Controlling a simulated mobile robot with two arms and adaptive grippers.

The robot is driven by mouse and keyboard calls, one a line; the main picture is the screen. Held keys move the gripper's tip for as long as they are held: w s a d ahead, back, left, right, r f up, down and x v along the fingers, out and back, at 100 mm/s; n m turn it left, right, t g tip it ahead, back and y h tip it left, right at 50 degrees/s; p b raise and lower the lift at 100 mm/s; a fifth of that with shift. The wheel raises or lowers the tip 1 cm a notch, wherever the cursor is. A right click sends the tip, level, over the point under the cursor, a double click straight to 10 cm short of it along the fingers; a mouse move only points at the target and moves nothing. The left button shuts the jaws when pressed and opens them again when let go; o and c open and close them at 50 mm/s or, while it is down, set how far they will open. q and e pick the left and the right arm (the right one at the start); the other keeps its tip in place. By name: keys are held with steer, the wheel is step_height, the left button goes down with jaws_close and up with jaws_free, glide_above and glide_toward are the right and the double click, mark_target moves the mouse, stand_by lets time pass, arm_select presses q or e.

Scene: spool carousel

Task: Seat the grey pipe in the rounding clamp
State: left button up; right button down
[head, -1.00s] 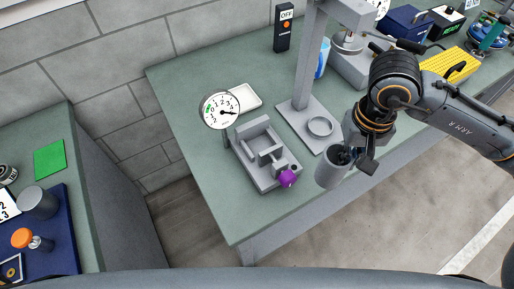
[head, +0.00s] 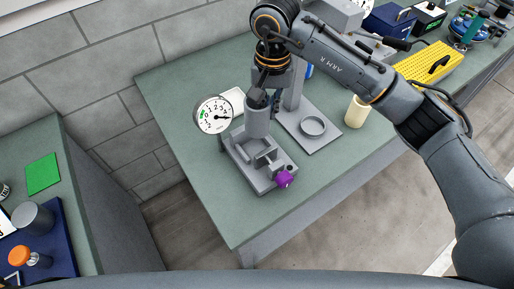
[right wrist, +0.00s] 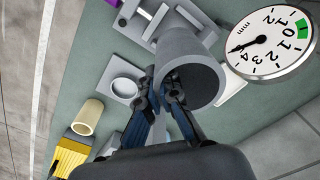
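My right gripper (head: 262,96) is shut on the grey pipe (head: 257,122) near its upper end. The pipe stands about upright, its lower end at the back part of the grey rounding clamp (head: 243,163); I cannot tell whether it touches. In the right wrist view the fingers (right wrist: 160,98) are at the open rim of the pipe (right wrist: 182,52), and the clamp (right wrist: 133,22) shows partly behind it. The clamp has a purple knob (head: 284,179) at its front. A white dial gauge (head: 213,115) stands left of the pipe. My left gripper is not in view.
A grey stand with a ring (head: 313,127) on its base is right of the clamp. A beige cylinder (head: 356,112) and a yellow perforated block (head: 430,66) are farther right. Left, a separate bench holds a dark grey cylinder (head: 32,218). The green bench top before the clamp is clear.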

mark_target(266, 134)
steer(key=shift+a+f, duration=0.15)
steer(key=shift+a, duration=0.1)
step_height(266, 134, down, 9)
steer(key=p, duration=0.4)
steer(key=shift+f, duration=0.1)
steer(key=shift+w+f, duration=0.1)
steer(key=shift+f, duration=0.1)
steer(key=shift+f, duration=0.2)
steer(key=c, duration=1.5)
jaws_free()
steer(key=shift+r, duration=0.15)
